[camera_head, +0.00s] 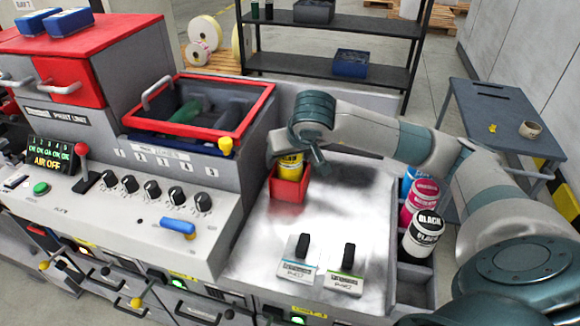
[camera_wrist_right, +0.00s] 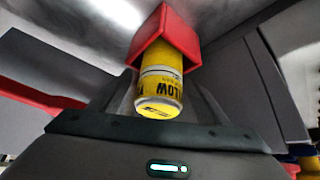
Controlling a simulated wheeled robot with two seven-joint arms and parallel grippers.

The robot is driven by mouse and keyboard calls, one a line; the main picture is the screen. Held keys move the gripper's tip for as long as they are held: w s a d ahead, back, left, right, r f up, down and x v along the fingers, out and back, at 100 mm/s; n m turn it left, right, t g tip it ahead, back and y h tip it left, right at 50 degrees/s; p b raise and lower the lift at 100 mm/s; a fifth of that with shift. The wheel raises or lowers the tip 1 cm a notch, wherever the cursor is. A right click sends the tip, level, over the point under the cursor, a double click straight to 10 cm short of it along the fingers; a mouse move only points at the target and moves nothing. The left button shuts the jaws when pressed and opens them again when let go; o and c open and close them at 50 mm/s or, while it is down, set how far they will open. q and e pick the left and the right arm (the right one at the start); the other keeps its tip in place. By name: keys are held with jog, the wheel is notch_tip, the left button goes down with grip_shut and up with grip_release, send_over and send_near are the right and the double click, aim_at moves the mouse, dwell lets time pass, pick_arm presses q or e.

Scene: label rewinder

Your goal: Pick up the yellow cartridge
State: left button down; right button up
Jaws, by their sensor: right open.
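The yellow cartridge (camera_head: 290,166) stands in a small red box (camera_head: 288,190) on the grey worktop in the head view. In the right wrist view, the yellow cartridge (camera_wrist_right: 160,88) pokes out of the red box (camera_wrist_right: 165,30), with black lettering on its side. My right gripper (camera_head: 293,154) is over the box at the cartridge's top and partly hides it. In the wrist view, my right gripper (camera_wrist_right: 161,92) is open, its fingers on either side of the cartridge; I cannot tell whether they touch it. My left gripper is not in view.
Blue, magenta and black cartridges (camera_head: 424,233) stand in a rack right of the worktop. Two labelled tags (camera_head: 298,272) with black handles lie in front. A red-rimmed bin (camera_head: 240,125) rises to the left. The middle of the worktop is clear.

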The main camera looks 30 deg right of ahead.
jog(key=c, duration=1.5)
jog(key=shift+r, duration=0.2)
notch_tip(320, 180, up, 8)
jog(key=b, duration=0.3)
jog(key=shift+r, duration=0.85)
